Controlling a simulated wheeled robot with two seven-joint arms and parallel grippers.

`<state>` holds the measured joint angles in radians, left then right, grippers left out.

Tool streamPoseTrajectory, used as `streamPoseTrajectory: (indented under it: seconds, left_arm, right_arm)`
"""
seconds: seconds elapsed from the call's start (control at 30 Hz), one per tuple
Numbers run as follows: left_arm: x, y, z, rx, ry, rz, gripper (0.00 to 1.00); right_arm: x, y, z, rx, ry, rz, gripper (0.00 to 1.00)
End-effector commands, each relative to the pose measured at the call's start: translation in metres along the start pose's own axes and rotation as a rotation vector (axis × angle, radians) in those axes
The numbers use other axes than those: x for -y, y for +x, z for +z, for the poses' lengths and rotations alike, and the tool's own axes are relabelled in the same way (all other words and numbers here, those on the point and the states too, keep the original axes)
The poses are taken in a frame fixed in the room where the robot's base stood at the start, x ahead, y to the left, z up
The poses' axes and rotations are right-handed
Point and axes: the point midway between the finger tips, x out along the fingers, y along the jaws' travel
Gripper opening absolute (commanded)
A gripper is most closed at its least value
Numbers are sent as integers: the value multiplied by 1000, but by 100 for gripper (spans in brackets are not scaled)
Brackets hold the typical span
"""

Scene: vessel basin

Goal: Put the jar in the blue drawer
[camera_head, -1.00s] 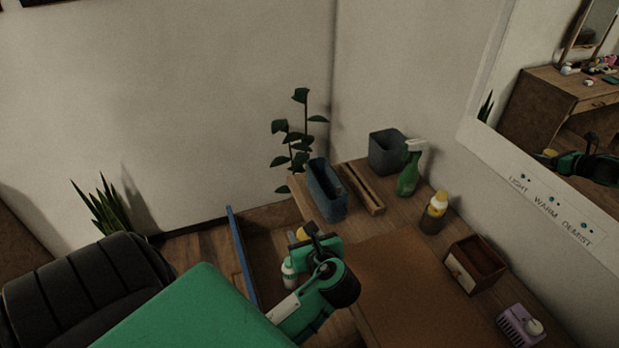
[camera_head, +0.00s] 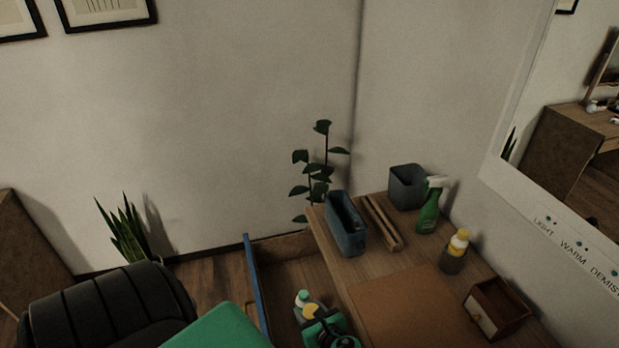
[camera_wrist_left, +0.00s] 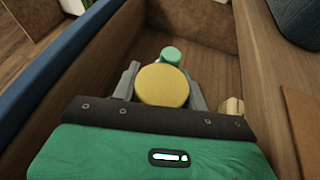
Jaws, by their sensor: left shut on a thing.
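The blue drawer (camera_head: 253,285) is pulled open at the left of the desk, its blue front facing left. The jar, with a round yellow lid (camera_wrist_left: 162,86), is between the two fingers of my left gripper (camera_wrist_left: 163,90), which is shut on it. My right gripper is out of view.
A bottle with a teal cap (camera_head: 302,297) stands in the drawer just beyond the jar. On the desk are a blue-grey bin (camera_head: 348,228), a green spray bottle (camera_head: 429,208), a yellow-capped bottle (camera_head: 456,252) and a small wooden box (camera_head: 497,308). The drawer's far end is bare.

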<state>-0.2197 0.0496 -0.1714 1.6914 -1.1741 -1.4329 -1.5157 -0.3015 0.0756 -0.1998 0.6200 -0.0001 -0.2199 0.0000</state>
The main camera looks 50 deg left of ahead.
Motion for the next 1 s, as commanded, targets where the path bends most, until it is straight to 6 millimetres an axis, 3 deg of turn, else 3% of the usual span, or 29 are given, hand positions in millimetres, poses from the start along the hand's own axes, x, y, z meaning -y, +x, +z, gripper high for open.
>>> streamPoseTrajectory:
  seconds: [0.43, 1.0]
  left_arm:
    - [0, 18, -41, 1, 1, 0, 19]
    - [0, 22, -51, 1, -1, 0, 19]
  right_arm:
    - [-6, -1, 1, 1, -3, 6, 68]
    - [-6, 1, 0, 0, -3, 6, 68]
